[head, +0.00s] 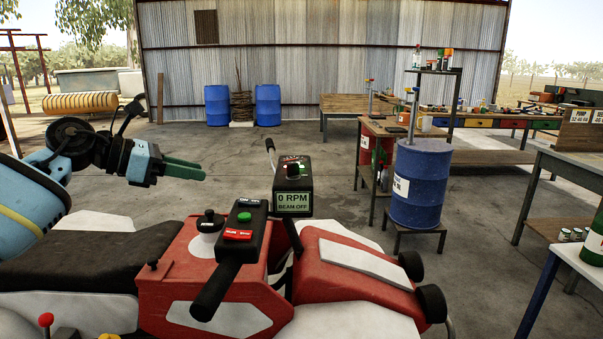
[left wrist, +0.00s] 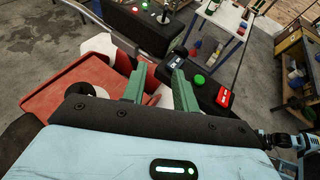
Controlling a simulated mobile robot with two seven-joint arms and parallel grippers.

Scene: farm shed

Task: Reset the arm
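My left gripper (head: 200,168) is held in the air at the left of the head view, with its green fingers pointing right. In the left wrist view its two fingers (left wrist: 158,72) stand apart with nothing between them. The gripper is to the left of the quad bike's (head: 350,262) handlebar and touches nothing that I can see. A light-blue and dark piece (left wrist: 270,137) at the right edge of the left wrist view looks like part of my right arm. Its fingers are not clear. My right arm is not in the head view.
The red quad bike fills the foreground, with a button box (head: 240,217) and a display box (head: 292,180) reading "0 RPM". A blue barrel (head: 419,190) stands on a low stand to the right. Workbenches (head: 575,165) line the right side. Concrete floor (head: 250,150) behind the bike is clear.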

